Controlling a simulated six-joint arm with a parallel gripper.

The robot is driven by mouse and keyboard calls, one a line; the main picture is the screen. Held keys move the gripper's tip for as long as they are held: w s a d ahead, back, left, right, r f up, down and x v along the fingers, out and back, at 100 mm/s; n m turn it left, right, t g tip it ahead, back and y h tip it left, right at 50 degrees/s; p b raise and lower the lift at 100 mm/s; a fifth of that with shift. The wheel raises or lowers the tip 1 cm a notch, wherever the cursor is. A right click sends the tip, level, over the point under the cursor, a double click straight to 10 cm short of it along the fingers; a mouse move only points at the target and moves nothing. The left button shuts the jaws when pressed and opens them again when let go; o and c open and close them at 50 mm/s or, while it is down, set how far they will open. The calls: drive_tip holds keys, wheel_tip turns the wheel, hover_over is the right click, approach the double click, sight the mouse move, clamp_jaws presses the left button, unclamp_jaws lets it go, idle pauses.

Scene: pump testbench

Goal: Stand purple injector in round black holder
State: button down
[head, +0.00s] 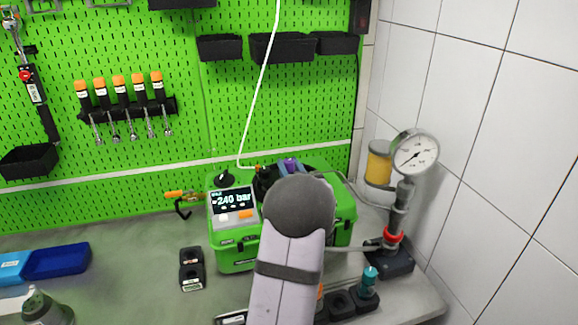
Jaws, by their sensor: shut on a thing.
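A small purple part (290,164), which looks like the top of the purple injector, shows among dark parts at the top of the green test unit (235,258). Its lower portion is hidden behind my arm. My gripper cannot be made out; my grey arm rises from the bottom middle and covers that area. Round black holders stand on the bench at bottom right. One (341,304) looks empty. The one beside it (366,297) has a teal injector (370,277) standing in it. An orange part (320,292) shows at the arm's right edge.
A pressure gauge (415,153) on a stand is at right, near the tiled wall. A black two-hole block (191,268) lies left of the unit. A blue tray (57,261) is at far left. A white hose (262,75) hangs down to the unit. The bench's left middle is clear.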

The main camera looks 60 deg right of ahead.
drive_tip(key=shift+f, duration=0.1)
drive_tip(key=c, duration=1.4)
unclamp_jaws()
drive_tip(key=shift+c, duration=0.2)
drive_tip(key=shift+r, duration=0.25)
drive_tip(key=shift+s+a+r+p, duration=0.1)
drive_tip(key=shift+p, duration=0.2)
drive_tip(key=b+v, duration=0.3)
drive_tip(key=v, duration=0.8)
drive_tip(key=shift+s+a+b, duration=0.25)
drive_tip(key=shift+s+b, duration=0.05)
drive_tip(key=shift+b, duration=0.05)
